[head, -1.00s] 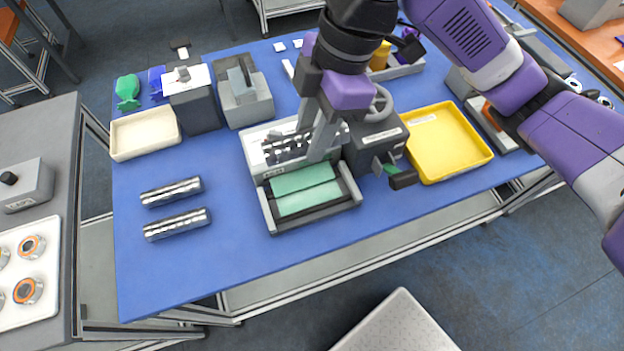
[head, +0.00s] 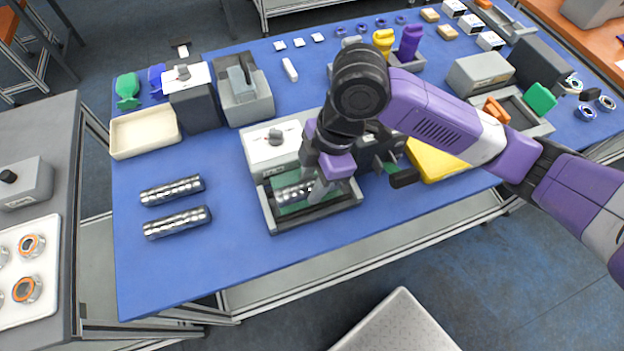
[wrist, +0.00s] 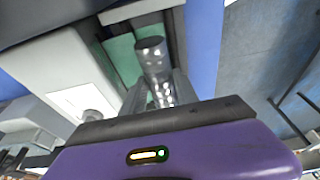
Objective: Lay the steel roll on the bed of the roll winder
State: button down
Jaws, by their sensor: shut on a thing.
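The roll winder (head: 275,150) stands mid-table, a grey and white machine with a dark-framed bed of green pads (head: 296,209) at its front. My gripper (head: 308,197) reaches down over that bed and is shut on a steel roll (head: 289,193). The shiny roll lies lengthwise over the green pads, low at the bed; I cannot tell whether it touches them. In the wrist view, the roll (wrist: 152,55) shows between my fingers above the green pad (wrist: 124,58). My fingers hide part of the roll.
Two more steel rolls (head: 172,190) (head: 178,222) lie on the blue table to the left. A cream tray (head: 145,134) is at the back left, and a yellow tray (head: 432,160) sits right, partly behind my arm.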

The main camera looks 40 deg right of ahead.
jog(key=shift+f, duration=0.2)
jog(key=shift+f+b, duration=0.35)
jog(key=shift+b, duration=0.15)
jog(key=shift+f, duration=0.15)
jog(key=c, duration=0.9)
grip_release()
